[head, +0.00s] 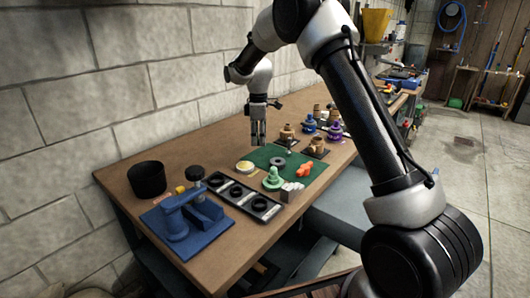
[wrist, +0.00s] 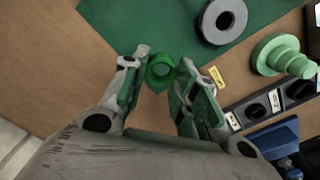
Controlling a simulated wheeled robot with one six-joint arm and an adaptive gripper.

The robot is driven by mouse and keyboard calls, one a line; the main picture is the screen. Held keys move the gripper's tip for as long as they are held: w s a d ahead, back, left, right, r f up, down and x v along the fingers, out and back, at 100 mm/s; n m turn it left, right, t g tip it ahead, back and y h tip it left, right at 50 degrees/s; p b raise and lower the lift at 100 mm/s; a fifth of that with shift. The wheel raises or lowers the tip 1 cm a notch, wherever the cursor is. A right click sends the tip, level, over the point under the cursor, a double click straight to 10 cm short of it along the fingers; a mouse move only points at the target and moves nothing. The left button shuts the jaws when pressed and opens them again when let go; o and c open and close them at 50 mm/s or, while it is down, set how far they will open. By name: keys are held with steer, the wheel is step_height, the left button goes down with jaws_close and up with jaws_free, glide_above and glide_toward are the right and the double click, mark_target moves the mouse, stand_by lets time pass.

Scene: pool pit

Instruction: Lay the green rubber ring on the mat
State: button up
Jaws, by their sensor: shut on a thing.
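The green rubber ring (wrist: 154,78) is between my two fingertips in the wrist view. My gripper (wrist: 162,76) is shut on it and holds it over the brown bench, just off the mat's edge in that picture. In the head view my gripper (head: 258,142) points down above the bench, behind the mat; the ring is too small to make out there. The green mat (head: 262,155) lies flat on the bench and fills the top of the wrist view (wrist: 140,18). A grey ring (head: 277,162) lies on the mat, also seen in the wrist view (wrist: 210,22).
A light green stepped cone (head: 272,180), an orange piece (head: 304,170) and a yellow disc (head: 245,167) are on or beside the mat. A black tray (head: 243,200), blue fixture (head: 178,224) and black cup (head: 147,180) stand nearer. Brown and purple parts (head: 334,131) stand behind.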

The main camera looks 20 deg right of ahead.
mark_target(259, 157)
steer(key=shift+f, duration=2.75)
steer(key=shift+f, duration=0.1)
steer(key=o, duration=0.7)
